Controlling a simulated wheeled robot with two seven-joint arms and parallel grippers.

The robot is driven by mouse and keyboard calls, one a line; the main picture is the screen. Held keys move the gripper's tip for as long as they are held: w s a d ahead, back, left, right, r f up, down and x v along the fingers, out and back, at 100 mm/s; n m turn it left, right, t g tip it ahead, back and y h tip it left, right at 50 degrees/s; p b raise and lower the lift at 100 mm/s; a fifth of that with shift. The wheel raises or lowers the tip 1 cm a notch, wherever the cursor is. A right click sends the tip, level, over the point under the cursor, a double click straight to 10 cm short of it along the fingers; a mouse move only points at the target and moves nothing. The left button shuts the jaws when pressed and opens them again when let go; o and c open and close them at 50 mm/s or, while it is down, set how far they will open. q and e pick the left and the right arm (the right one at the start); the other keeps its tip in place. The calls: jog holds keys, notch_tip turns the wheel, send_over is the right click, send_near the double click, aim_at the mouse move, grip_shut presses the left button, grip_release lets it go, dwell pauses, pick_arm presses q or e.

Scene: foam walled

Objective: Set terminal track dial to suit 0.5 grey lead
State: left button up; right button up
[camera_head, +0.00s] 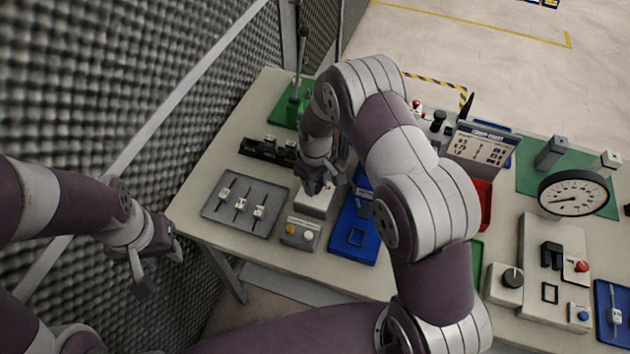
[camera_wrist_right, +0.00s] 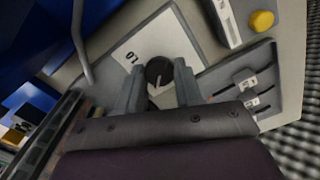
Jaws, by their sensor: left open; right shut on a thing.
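In the head view my right gripper (camera_head: 318,184) is over the white dial box (camera_head: 312,204) and hides the knob. Leads with white tags (camera_head: 241,204) lie in a grey tray (camera_head: 212,212); their print is too small to read. My left gripper (camera_head: 158,268) is open and empty, off the table's left end.
A box with yellow and grey buttons (camera_head: 302,233) stands in front of the dial box. A blue tray (camera_head: 357,252) is to its right. A chart board (camera_head: 480,146), a gauge (camera_head: 573,193) and another black knob (camera_head: 511,278) stand further right.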

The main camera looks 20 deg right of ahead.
aim_at(316, 185)
jog(key=shift+w+r, duration=0.15)
jog(key=o, duration=0.9)
jog(key=shift+o, duration=0.7)
jog(key=shift+s+d, duration=0.1)
jog(key=shift+s, duration=0.15)
jog(key=shift+w, duration=0.1)
notch_tip(316, 185, up, 13)
jog(key=b, duration=0.3)
jog(key=shift+f, duration=0.2)
